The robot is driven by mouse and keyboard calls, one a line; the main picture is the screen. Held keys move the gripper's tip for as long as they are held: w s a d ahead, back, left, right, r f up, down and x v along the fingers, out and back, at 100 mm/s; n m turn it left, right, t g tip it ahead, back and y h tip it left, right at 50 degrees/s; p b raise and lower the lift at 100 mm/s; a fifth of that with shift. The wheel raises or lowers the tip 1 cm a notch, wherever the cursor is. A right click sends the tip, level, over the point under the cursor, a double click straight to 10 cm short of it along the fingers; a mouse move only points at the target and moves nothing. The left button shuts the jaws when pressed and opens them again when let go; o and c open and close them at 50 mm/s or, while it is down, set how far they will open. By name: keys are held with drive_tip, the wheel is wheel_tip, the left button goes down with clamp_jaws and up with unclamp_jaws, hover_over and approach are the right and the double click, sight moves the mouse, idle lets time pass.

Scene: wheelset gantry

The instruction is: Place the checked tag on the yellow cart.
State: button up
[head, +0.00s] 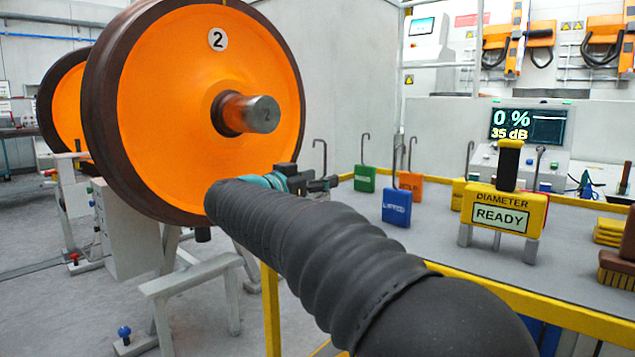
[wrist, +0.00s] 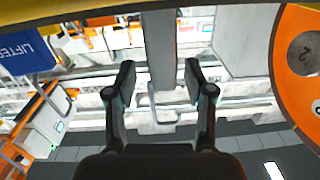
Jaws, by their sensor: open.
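Several hooked tags stand on the yellow-edged cart (head: 480,305): a green one (head: 365,178), an orange one (head: 411,184), a blue one marked LIFTED (head: 397,208) and a yellow one (head: 458,194). The lettering on the green tag is too small to read, and I cannot tell which tag is the checked one. Another hook (head: 320,150) rises behind my gripper; its lower part is hidden. My gripper (head: 332,183) is beside the cart's left side, partly hidden by my arm. In the wrist view my gripper (wrist: 159,82) is open and empty; the blue tag is at upper left.
A large orange wheel (head: 170,110) on a stand is close to my gripper's left. A yellow READY gauge (head: 505,210) and a brush (head: 618,262) are on the cart's right. Bare cart top lies in front of the tags.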

drive_tip(key=v, duration=1.2)
drive_tip(key=shift+p, duration=0.4)
idle(0.7)
